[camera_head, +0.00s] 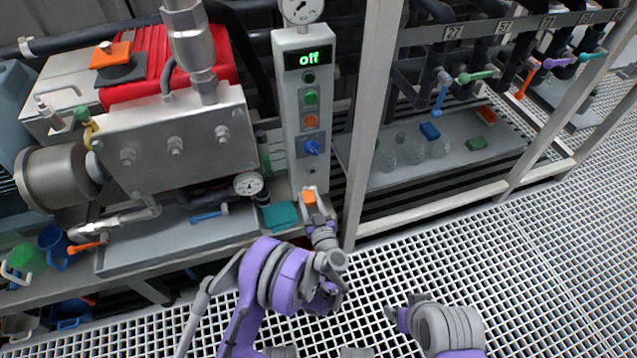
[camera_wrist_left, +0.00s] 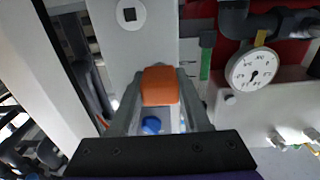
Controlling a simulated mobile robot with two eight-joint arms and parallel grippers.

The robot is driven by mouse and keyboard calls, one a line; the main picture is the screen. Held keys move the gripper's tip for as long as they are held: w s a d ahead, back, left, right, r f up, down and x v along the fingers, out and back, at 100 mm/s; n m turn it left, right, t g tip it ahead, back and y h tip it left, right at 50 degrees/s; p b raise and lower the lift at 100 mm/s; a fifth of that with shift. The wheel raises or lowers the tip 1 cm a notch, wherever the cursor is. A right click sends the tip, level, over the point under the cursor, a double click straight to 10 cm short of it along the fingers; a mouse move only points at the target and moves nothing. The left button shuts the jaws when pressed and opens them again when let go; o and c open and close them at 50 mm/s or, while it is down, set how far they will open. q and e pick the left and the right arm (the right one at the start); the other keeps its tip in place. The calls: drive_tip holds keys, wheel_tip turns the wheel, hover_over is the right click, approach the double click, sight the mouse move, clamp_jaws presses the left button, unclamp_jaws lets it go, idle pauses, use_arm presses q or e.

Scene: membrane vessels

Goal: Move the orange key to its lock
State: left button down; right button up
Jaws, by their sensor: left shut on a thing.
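My left gripper (camera_head: 311,203) is in front of the lower part of the grey control column (camera_head: 293,75). It is shut on the orange key (camera_head: 309,197). The key also shows between the fingers in the left wrist view (camera_wrist_left: 160,86). A blue knob (camera_head: 311,147) and an orange round piece (camera_head: 311,121) sit higher on the column. My right gripper (camera_head: 402,312) is low in the head view, its fingers unclear.
A display (camera_head: 307,57) reads "off". A gauge (camera_head: 248,183) and a teal block (camera_head: 281,215) are left of the gripper. A pale upright post (camera_head: 370,120) stands close on the right. A shelf (camera_head: 385,180) holds glass vessels and coloured blocks. The grating floor (camera_head: 510,270) is open.

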use_arm(q)
drive_tip(key=s+a+r, duration=0.4)
drive_tip(key=a+r, duration=0.3)
drive_tip(key=r, duration=0.3)
drive_tip(key=s+a+r, duration=0.3)
drive_tip(key=a+r, duration=0.5)
drive_tip(key=r, duration=0.2)
drive_tip(key=shift+s, duration=0.35)
